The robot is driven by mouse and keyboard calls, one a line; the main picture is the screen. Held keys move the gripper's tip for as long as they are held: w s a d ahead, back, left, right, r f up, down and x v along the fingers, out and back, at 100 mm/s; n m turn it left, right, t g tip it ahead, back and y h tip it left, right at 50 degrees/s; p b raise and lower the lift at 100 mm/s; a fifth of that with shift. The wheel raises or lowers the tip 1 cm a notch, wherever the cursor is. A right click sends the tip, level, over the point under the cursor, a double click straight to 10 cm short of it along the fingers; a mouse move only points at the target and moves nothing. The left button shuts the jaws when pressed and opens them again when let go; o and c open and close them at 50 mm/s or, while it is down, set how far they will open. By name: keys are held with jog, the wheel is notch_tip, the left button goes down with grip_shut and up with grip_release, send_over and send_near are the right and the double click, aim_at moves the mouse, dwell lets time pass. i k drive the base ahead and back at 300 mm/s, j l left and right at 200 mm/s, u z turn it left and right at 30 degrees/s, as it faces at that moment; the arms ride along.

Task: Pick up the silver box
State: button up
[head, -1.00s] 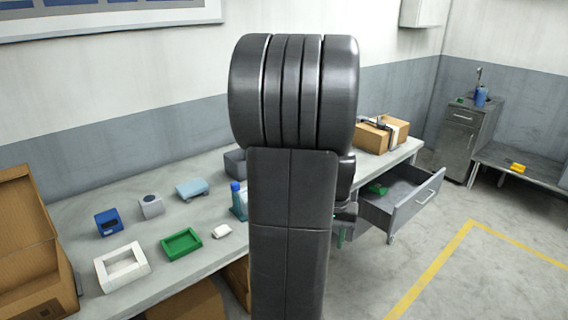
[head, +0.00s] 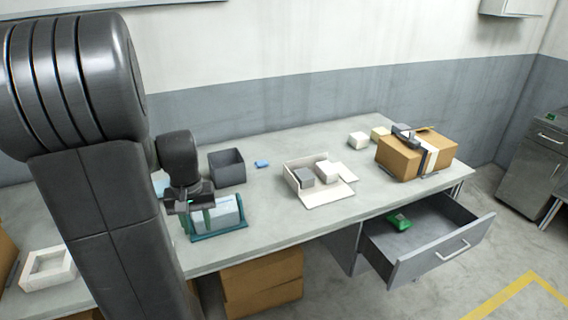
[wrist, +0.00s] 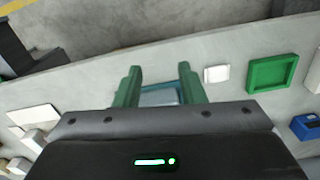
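A small grey box (head: 303,177) that may be the silver box sits in an open white carton (head: 330,195) near the middle of the table. My gripper (head: 200,218) is to the left of it, over a teal holder (head: 222,236) with a pale grey block (head: 228,210) in it. In the wrist view, the two green fingers of my gripper (wrist: 161,80) are apart, with part of the teal holder and a pale surface showing between and beyond them. I see nothing held. My arm hides part of the left table.
A dark grey bin (head: 227,167) stands behind the holder. Brown cardboard boxes (head: 400,157) stand at the table's right end. A drawer (head: 440,250) hangs open below, with a green thing (head: 399,221) inside. The wrist view shows a green tray (wrist: 272,73) and a blue box (wrist: 308,127).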

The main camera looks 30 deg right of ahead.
aim_at(304, 176)
jog(key=i+l, duration=0.1)
jog(key=l, duration=0.45)
jog(key=i+l+u, duration=0.1)
jog(key=l, duration=0.4)
jog(key=i+l, duration=0.15)
jog(key=l, duration=0.4)
jog(key=i+l+u, duration=0.1)
jog(key=l, duration=0.95)
jog(key=i+u, duration=0.05)
